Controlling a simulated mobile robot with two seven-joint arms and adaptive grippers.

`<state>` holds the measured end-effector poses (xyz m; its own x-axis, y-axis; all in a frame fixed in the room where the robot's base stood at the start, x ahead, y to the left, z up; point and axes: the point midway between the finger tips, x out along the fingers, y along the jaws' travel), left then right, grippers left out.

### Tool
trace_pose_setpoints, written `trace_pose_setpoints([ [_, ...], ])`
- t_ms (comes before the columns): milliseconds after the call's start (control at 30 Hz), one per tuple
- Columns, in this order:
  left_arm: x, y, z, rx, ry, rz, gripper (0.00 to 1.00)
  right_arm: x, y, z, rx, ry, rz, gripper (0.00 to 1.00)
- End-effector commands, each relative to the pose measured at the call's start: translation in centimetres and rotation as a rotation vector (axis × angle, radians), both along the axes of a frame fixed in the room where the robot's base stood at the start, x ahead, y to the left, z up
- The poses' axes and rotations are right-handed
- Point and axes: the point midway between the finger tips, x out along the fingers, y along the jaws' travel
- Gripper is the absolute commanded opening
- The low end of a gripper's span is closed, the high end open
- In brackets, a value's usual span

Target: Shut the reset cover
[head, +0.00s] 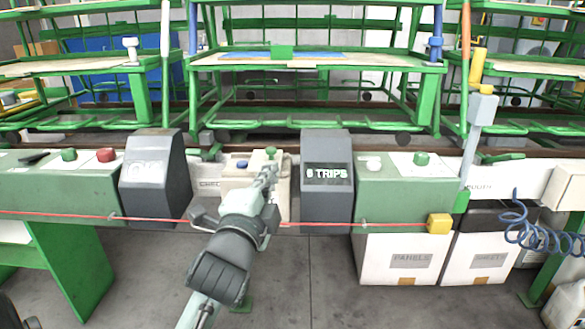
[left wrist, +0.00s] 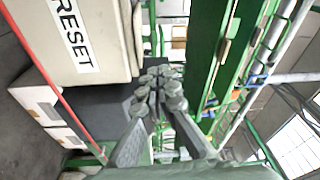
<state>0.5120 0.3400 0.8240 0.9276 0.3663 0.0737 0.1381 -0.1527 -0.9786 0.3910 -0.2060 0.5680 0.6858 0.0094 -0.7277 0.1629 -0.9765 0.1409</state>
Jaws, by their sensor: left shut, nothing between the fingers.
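A beige box (head: 281,205) sits between two dark grey housings in the head view, partly hidden behind my left arm. In the left wrist view a beige box (left wrist: 95,25) bears the label RESET at upper left. A blue button (head: 242,164) and a green knob (head: 270,153) show at its top in the head view. I cannot tell which part is the cover or how it stands. My left gripper (head: 268,173) is shut and empty, with its fingertips in front of the box's upper part; they also show beside the box in the left wrist view (left wrist: 157,91).
A grey housing (head: 153,183) stands left and another marked "6 TRIPS" (head: 326,195) right. A red cord (head: 90,215) runs across the front. Green consoles (head: 398,200) with buttons flank the housings. A green rack (head: 310,65) stands behind. White bins (head: 392,259) sit below right.

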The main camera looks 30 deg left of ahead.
Motion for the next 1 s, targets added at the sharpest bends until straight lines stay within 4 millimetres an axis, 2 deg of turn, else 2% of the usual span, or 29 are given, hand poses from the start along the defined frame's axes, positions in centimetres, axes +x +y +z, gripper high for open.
trace_pose_setpoints([
  [300, 5.4, 2.1, 0.4, -0.004, 0.001, 0.000, 0.00, -0.5, -0.5, -0.4, -0.011, 0.031, -0.010, 0.40],
  [500, 7.6, 3.0, 0.5, -0.004, 0.003, 0.000, 0.00, -0.6, -0.6, -0.5, -0.013, 0.035, -0.011, 0.40],
  [667, 8.2, 3.3, 0.5, -0.004, 0.003, 0.000, 0.00, -0.6, -0.6, -0.5, -0.013, 0.036, -0.012, 0.40],
  [1000, 8.2, 3.3, 0.5, -0.005, 0.004, 0.000, 0.00, -0.6, -0.6, -0.4, -0.013, 0.037, -0.012, 0.40],
])
